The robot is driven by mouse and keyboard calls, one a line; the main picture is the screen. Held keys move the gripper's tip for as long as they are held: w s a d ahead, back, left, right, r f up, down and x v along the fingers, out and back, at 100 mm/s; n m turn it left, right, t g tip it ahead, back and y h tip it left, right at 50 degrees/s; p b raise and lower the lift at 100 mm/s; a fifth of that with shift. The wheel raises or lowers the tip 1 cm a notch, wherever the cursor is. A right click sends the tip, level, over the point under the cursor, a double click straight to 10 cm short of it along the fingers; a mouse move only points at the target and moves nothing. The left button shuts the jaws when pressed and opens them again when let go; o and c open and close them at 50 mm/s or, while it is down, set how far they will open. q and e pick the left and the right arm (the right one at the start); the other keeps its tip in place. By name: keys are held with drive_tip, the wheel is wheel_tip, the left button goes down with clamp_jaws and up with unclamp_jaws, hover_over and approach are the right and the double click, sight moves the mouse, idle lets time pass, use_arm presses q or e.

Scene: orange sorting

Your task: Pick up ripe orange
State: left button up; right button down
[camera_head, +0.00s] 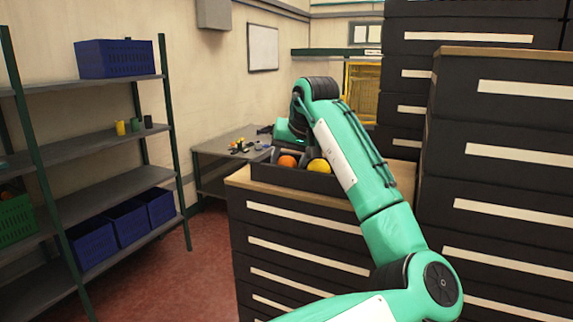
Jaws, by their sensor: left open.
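An orange fruit (288,161) and a yellow-orange fruit (319,166) lie side by side in a dark tray (300,178) on top of a black drawer cabinet. My left gripper (290,156) reaches down over the tray from my green arm. Its grey fingers appear open, one on each side of the orange fruit. I cannot tell whether they touch it. The yellow fruit sits just to the right of the right finger. The tray's right end is partly hidden by my arm. My right gripper is not in view.
Taller black drawer cabinets (500,180) stand close on the right. A table (215,149) with small items is behind the tray. A metal shelf (100,140) on the left holds a blue crate (115,58) and other bins. Red floor (160,270) is clear between shelf and cabinet.

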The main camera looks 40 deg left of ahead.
sight(289, 158)
use_arm(q)
drive_tip(key=c, duration=0.7)
drive_tip(key=shift+o, duration=0.2)
drive_tip(key=shift+r, duration=0.1)
drive_tip(key=shift+r, duration=0.5)
wheel_tip(289, 158, up, 19)
drive_tip(key=b, duration=0.4)
